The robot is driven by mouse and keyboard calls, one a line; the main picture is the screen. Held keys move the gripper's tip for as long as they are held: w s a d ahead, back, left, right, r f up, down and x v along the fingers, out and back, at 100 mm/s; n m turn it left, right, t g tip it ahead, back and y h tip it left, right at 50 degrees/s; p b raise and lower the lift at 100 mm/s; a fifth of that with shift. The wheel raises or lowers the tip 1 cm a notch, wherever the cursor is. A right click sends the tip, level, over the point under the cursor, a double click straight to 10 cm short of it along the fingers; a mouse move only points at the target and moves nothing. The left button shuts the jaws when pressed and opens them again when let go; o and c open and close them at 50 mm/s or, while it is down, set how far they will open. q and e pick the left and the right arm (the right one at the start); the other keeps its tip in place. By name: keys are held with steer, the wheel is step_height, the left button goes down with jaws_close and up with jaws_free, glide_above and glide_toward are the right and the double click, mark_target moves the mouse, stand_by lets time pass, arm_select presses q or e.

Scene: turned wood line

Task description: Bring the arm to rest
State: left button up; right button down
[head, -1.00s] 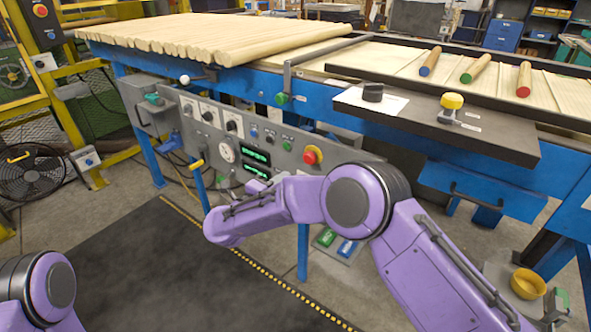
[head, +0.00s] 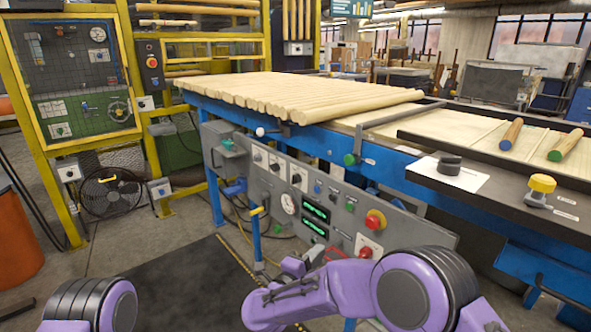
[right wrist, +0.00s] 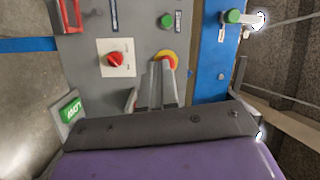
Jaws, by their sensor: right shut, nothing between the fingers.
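My right arm (head: 345,290) reaches in from the lower right, bent at a purple elbow joint. Its gripper (head: 290,266) is small and partly hidden by the forearm, in front of the grey control panel (head: 262,180). In the right wrist view, the gripper's fingers (right wrist: 158,80) are together with nothing between them. They point towards the panel, just below the red emergency button (right wrist: 168,60) with its yellow ring; I cannot tell the gap. Of my left arm (head: 105,300), only a joint shows at the lower left; its gripper is out of view.
A red rotary switch (right wrist: 115,60) sits beside the button. Above the panel, the blue-framed bench (head: 340,143) carries several pale wood rods (head: 300,95). A yellow knob (head: 541,184) stands on the dark ledge at right. A dark floor mat (head: 180,285) lies clear at left.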

steer(key=s+d+f+n+g+y+p, duration=0.25)
steer(key=s+d+f+n+y, duration=0.2)
steer(key=s+f+n, duration=0.35)
steer(key=s+d+f+n+g+y+p, duration=0.1)
steer(key=s+d+f+n+y+p, duration=0.25)
steer(key=s+d+f+n, duration=0.55)
steer(key=s+d+f+g+p, duration=0.1)
steer(key=s+d+g, duration=0.3)
steer(key=s, duration=0.8)
steer(key=s+d+f+g+p, duration=0.1)
steer(key=s+d+g+p, duration=0.2)
steer(key=s, duration=0.9)
steer(key=shift+d+m+g+p, duration=0.3)
steer(key=shift+d+g, duration=0.15)
steer(key=shift+d, duration=0.7)
steer(key=shift+w+f, duration=0.1)
